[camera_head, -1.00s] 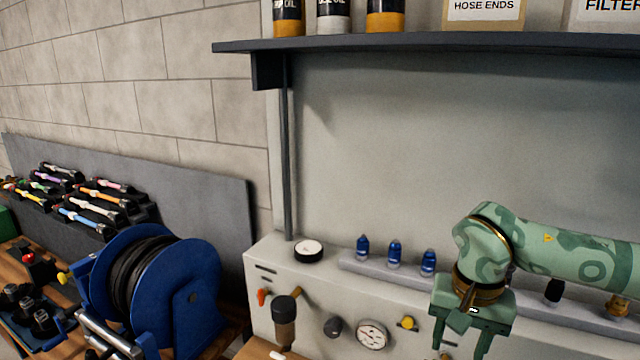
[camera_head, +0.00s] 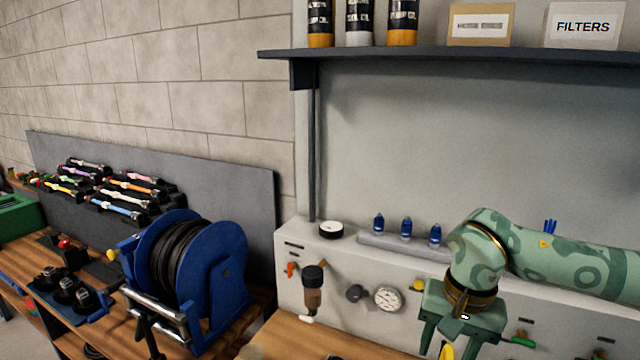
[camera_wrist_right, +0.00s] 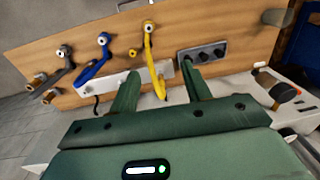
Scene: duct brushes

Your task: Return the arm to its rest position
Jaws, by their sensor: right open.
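My right arm (camera_head: 560,255) comes in from the right in the head view, with its elbow-like bend above the gripper. My right gripper (camera_head: 455,345) points down in front of the pale panel (camera_head: 340,280), its fingers apart. In the right wrist view the gripper (camera_wrist_right: 160,85) is open with two green fingers spread. A yellow hooked piece (camera_wrist_right: 153,65) shows between and beyond the fingers; contact with it cannot be told. A bit of yellow also shows between the fingers in the head view. My left gripper is in no view.
A blue hose reel (camera_head: 225,265) stands on the wooden bench at left. A dark shelf (camera_head: 450,55) with cans and boxes runs above. A rail (camera_head: 385,242) with several blue-topped pieces lies behind the arm. In the wrist view, blue (camera_wrist_right: 93,65) and grey hooked pieces are on a wooden board (camera_wrist_right: 180,30).

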